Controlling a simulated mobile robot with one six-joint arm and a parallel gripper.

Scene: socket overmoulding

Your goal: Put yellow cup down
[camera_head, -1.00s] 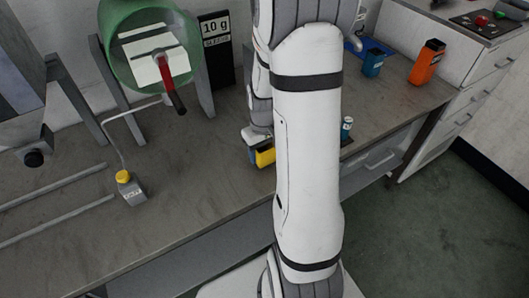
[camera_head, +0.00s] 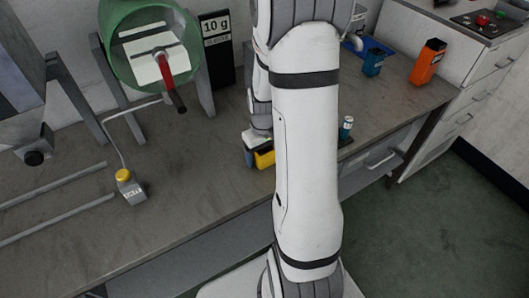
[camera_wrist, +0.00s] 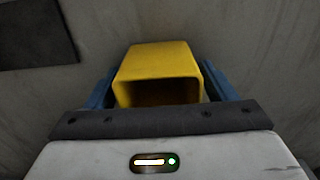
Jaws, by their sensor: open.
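The yellow cup (camera_head: 265,158) is at the table's worktop, partly hidden behind my arm in the head view. In the wrist view the yellow cup (camera_wrist: 160,75) lies between the two blue fingers of my gripper (camera_wrist: 160,90), with its dark opening facing the camera. My gripper is open, with a finger on either side of the cup. In the head view my gripper (camera_head: 257,152) is low over the worktop, and one blue finger shows left of the cup. I cannot tell whether the cup's base touches the worktop.
A grey worktop (camera_head: 190,200) is clear left of the cup. A green drum (camera_head: 150,45) with a red handle and a yellow-topped button box (camera_head: 130,188) stand left. A small blue bottle (camera_head: 346,128) is right of my arm.

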